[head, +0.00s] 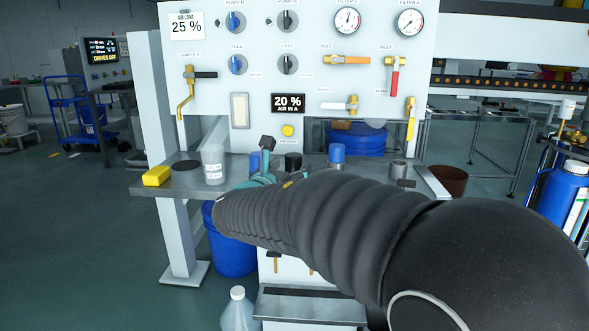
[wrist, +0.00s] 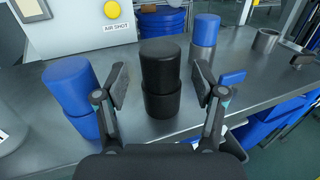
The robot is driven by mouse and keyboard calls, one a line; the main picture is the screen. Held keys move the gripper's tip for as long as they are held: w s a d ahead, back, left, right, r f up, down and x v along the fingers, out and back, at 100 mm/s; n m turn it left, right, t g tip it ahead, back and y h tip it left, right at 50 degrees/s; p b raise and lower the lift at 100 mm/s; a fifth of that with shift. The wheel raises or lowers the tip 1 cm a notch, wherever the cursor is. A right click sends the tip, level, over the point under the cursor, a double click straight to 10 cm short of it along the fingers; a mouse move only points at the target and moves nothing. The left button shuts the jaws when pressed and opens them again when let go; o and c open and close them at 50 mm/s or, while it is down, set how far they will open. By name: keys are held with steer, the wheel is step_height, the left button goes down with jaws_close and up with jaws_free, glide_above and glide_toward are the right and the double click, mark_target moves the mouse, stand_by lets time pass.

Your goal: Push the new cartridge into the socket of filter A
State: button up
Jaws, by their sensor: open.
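My gripper (wrist: 161,84) is open, with one finger on each side of a black two-part cylinder (wrist: 160,62). It stands upright on the metal bench, with a gap visible beside each finger. The black cylinder's top also shows in the head view (head: 293,161). A blue cylinder (wrist: 70,88) stands left of my left finger. Another blue-topped cylinder (wrist: 205,30) sits on a grey metal sleeve behind and to the right. No readable label tells which is the new cartridge or which socket is filter A's. My arm hides part of the bench in the head view.
A grey open cup (wrist: 265,40) stands at the bench's right. A blue block (wrist: 232,78) lies near my right finger. A clear labelled beaker (head: 213,165) and yellow sponge (head: 157,176) are on the left. The white valve panel (head: 260,85) rises behind.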

mark_target(293, 157)
steer(key=shift+x, duration=1.05)
steer(key=c, duration=1.3)
steer(key=shift+s, duration=0.1)
steer(key=shift+r, duration=0.85)
step_height(293, 157, up, 2)
steer(key=shift+r, duration=0.25)
steer(key=s+d+r, duration=0.2)
steer(key=d, duration=0.1)
steer(key=s+d+r, duration=0.2)
steer(key=d, duration=0.1)
steer(key=s+d+r, duration=0.2)
steer(key=d+r, duration=0.1)
steer(key=d, duration=0.1)
